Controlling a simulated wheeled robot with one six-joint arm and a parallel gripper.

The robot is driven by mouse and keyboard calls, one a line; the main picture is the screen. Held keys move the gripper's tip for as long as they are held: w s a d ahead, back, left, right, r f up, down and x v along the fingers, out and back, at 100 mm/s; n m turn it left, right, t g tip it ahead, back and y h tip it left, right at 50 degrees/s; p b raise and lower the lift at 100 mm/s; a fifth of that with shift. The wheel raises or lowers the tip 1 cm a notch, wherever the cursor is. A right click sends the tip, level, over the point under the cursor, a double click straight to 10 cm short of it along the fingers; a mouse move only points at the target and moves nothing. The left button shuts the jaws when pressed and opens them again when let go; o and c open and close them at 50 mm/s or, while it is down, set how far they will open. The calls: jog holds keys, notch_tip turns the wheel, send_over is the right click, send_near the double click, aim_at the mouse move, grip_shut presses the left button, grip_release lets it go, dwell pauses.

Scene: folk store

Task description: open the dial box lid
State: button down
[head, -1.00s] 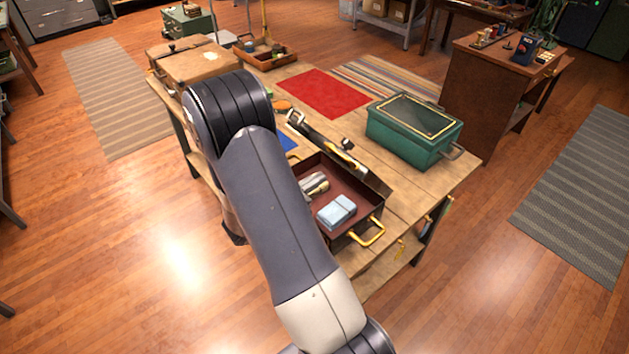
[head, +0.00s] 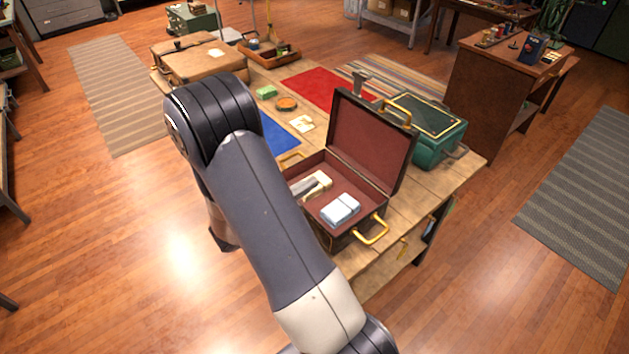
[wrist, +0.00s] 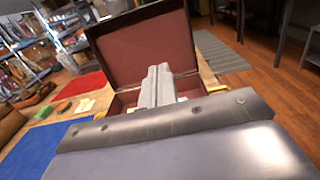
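A dark case with brown-red lining (head: 370,148) stands on the wooden table, its lid standing up wide open. I see no dial on it, but it is the box whose lid has moved. Its tray holds a light-blue block (head: 340,210) and a cream and grey item (head: 312,187). The wrist view shows the raised lid (wrist: 145,50) from the front. My gripper (wrist: 159,72) appears there with its grey fingers side by side and together, in front of the lid's lining. Contact is unclear.
A closed green box (head: 432,128) stands right behind the raised lid. A brown case (head: 200,66), a tray (head: 270,60), a red mat (head: 325,90) and a blue mat (head: 277,136) lie farther back.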

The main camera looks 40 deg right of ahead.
jog(key=a, duration=0.7)
jog(key=shift+s+a, duration=0.15)
dwell(0.3)
jog(key=d, duration=1.1)
jog(key=shift+w, duration=0.2)
jog(key=shift+a, duration=0.15)
jog(key=a, duration=1.1)
jog(key=d, duration=1.2)
jog(key=a+f+b, duration=0.4)
jog(key=f, duration=0.3)
